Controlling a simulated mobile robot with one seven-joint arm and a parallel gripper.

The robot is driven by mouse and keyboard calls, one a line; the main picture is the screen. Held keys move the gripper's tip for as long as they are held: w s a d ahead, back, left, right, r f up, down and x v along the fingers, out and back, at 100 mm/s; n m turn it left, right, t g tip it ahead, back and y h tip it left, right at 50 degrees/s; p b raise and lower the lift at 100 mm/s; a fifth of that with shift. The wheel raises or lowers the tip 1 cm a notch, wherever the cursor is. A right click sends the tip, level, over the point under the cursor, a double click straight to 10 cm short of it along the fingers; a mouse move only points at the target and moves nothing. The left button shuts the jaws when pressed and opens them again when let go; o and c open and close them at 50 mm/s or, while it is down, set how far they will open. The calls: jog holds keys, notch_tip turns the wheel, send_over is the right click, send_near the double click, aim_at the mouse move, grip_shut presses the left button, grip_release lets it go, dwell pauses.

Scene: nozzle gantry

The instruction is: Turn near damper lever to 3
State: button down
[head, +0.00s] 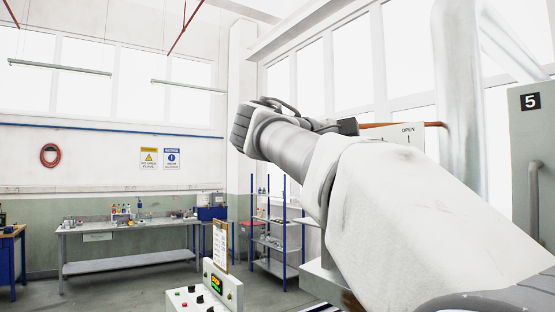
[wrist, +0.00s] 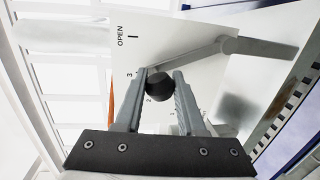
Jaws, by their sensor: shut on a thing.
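The white damper plate (wrist: 180,35) fills the middle of the wrist view, with "OPEN" and the numbers 3, 2 and 1 printed along it. The grey lever (wrist: 192,56) crosses the plate, with a black knob (wrist: 160,87) at its end. My gripper (wrist: 160,72) is shut on the knob, one finger on each side. In this slanted view the lever lines up near the 3 (wrist: 129,75); the exact alignment is unclear. In the head view the plate (head: 405,134) shows partly behind my arm, and the lever and gripper are hidden.
A large pale pipe (head: 459,90) and a grey cabinet marked 5 (head: 532,150) stand at the right. A control box (head: 205,297) with a clipboard stands low in the middle. A workbench (head: 130,226) and blue-framed shelf (head: 275,240) stand farther back, with open floor before them.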

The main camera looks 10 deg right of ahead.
jog(key=c, duration=0.5)
grip_release()
jog(key=shift+a, duration=0.1)
jog(key=v, duration=1.7)
jog(key=shift+s+a+r, duration=0.1)
